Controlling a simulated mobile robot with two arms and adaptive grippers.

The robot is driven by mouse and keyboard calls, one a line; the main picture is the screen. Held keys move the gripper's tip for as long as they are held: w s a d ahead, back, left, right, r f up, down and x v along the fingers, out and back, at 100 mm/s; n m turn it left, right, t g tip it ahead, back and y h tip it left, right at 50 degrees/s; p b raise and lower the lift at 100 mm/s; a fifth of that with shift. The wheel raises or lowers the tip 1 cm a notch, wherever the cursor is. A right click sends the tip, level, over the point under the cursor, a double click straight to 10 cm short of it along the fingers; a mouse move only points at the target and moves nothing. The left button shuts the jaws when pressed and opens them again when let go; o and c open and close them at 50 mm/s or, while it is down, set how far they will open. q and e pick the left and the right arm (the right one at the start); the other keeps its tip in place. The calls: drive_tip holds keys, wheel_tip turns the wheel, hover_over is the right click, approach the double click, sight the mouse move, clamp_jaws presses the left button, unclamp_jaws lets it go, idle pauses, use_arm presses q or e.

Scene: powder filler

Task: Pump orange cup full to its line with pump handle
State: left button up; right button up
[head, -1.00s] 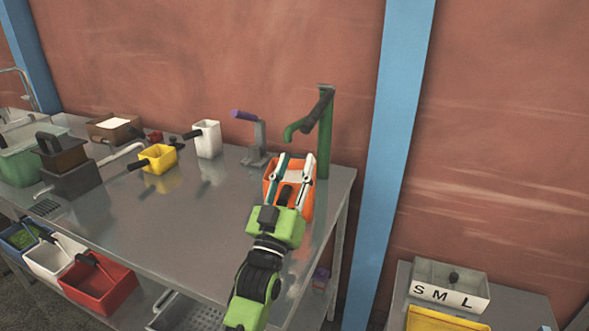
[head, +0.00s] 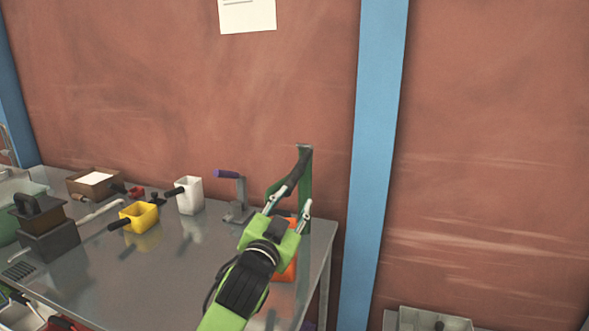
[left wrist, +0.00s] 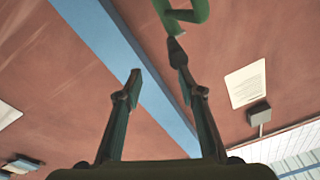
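The green pump (head: 306,178) stands at the right back of the metal table. Its dark pump handle (head: 297,172) slopes down toward my left gripper. My left gripper (head: 287,207) is open at the handle's lower end, with its fingers pointing up toward the pump. In the left wrist view the fingers (left wrist: 158,75) are apart, and the dark handle end (left wrist: 176,50) shows by the right fingertip; I cannot tell if they touch. The orange cup (head: 291,268) is mostly hidden behind my left gripper, so its fill level does not show. My right gripper is not in view.
A white cup (head: 189,196), a yellow cup (head: 139,217) and a dark box (head: 48,238) stand farther left. A blue post (head: 372,150) rises right of the table. The table's middle is clear.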

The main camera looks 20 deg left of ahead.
sight(294, 177)
use_arm(q)
drive_tip(key=w+a+p, duration=0.1)
drive_tip(key=w, duration=0.2)
drive_tip(key=w+a+y+p, duration=0.1)
drive_tip(key=w, duration=0.3)
drive_tip(key=w+a+r+g+y+p, duration=0.1)
drive_tip(key=w, duration=0.3)
drive_tip(key=shift+w+r+m, duration=0.1)
drive_tip(key=shift+w+m, duration=0.1)
drive_tip(key=shift+m, duration=0.1)
drive_tip(key=shift+w+a, duration=0.15)
drive_tip(key=shift+w, duration=0.85)
clamp_jaws()
